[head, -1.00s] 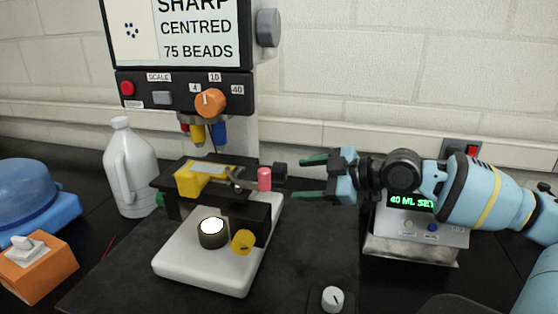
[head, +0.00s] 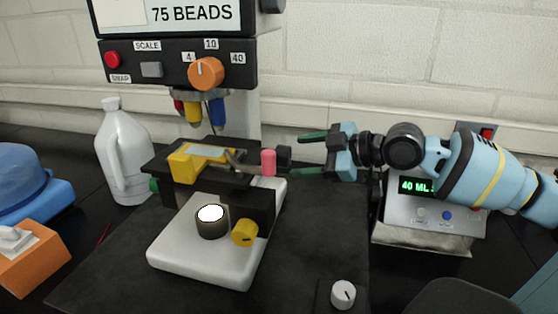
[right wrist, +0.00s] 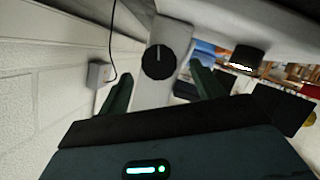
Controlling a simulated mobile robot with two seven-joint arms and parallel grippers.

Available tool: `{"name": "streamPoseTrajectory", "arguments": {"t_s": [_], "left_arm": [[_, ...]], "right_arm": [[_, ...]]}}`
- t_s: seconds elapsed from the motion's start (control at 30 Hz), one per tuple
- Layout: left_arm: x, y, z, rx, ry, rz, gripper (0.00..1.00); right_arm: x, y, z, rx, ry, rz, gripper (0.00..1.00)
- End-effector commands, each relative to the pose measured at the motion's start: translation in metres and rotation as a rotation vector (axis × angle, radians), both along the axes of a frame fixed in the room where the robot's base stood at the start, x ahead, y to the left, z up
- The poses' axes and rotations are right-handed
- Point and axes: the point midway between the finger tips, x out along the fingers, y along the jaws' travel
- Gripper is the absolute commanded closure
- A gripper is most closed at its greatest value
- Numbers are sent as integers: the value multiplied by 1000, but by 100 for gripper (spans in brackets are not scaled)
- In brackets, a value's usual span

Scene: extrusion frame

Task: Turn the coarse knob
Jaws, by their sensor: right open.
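The microscope has a black round knob (head: 284,155) on the right of its stand, beside a pink cylinder (head: 268,162). No label marks it as coarse. In the right wrist view the black knob (right wrist: 159,62) faces me with a pale line across it, on a light grey upright. My right gripper (head: 311,154) is open and empty, just right of the knob and about level with it in the head view. In the right wrist view its two dark green fingers (right wrist: 162,90) point at the knob, which shows between them, apart from both. My left gripper is not in view.
A yellow knob (head: 244,233) sits lower on the microscope, beside a lit black lamp (head: 212,223). An orange dial (head: 206,73) is on the panel above. A display box (head: 409,210) stands below my right arm. A white jug (head: 124,155) is at left.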

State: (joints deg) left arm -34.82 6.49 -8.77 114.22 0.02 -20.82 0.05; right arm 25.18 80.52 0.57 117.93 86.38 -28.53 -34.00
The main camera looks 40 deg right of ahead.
Motion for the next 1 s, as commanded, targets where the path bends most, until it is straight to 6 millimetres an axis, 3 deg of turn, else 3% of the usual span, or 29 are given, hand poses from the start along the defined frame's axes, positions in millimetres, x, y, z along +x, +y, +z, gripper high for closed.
{"name": "streamPoseTrajectory", "arguments": {"t_s": [0.27,0.67,1.0], "left_arm": [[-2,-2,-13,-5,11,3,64],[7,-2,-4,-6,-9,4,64],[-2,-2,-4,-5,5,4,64]], "right_arm": [[9,5,-4,-1,-3,0,34],[35,20,-9,3,-8,0,34],[51,29,-18,-1,-4,-1,34]]}}
